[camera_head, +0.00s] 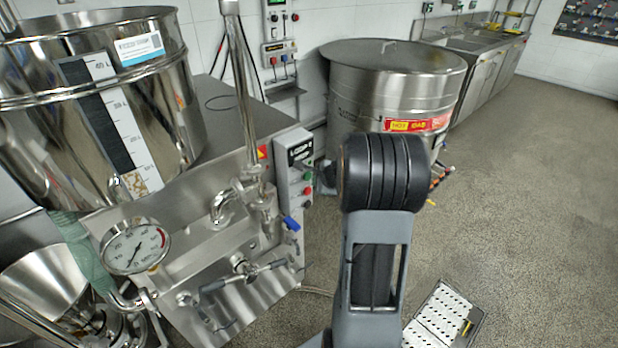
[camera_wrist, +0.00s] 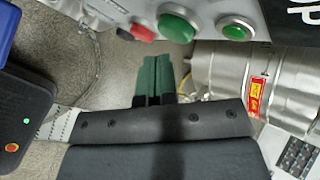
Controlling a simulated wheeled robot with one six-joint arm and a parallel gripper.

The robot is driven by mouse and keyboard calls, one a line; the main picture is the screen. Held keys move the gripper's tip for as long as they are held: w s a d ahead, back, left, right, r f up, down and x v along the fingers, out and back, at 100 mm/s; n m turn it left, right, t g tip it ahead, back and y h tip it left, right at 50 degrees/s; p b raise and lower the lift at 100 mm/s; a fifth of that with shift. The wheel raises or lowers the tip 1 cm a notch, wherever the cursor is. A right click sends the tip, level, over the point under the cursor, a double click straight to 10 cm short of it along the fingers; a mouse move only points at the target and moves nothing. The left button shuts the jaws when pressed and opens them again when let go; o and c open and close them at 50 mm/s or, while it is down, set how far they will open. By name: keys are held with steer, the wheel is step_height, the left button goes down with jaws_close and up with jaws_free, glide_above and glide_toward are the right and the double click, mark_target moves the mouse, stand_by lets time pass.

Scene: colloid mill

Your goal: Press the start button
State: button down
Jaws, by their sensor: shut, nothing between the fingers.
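In the camera_head view a grey control box (camera_head: 291,160) with a dark label stands at the mill's right end. In the wrist view a large green button (camera_wrist: 178,24) sits between a red button (camera_wrist: 143,32) and a smaller green round part (camera_wrist: 236,30). No start label is readable. My gripper (camera_wrist: 153,72) has green fingertips, shut together and empty. In the wrist picture the tips lie below the large green button, with a visible gap. My arm hides the gripper in the camera_head view.
A large steel drum (camera_head: 395,85) with a red and yellow label stands behind my arm. A pressure gauge (camera_head: 135,247) and a steel hopper (camera_head: 100,110) are at left. Open floor lies at right.

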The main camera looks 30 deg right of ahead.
steer(key=shift+w, duration=0.15)
steer(key=shift+w, duration=0.2)
steer(key=shift+w+a, duration=0.15)
steer(key=shift+w, duration=0.3)
stand_by(0.8)
stand_by(0.3)
steer(key=shift+s+b, duration=0.35)
steer(key=shift+s, duration=0.55)
steer(key=shift+d, duration=0.2)
steer(key=shift+s+d+b, duration=0.2)
steer(key=shift+s+b, duration=0.25)
steer(key=shift+s, duration=0.8)
steer(key=shift+s+d+b, duration=0.2)
steer(key=shift+s+b, duration=0.2)
steer(key=shift+s, duration=0.8)
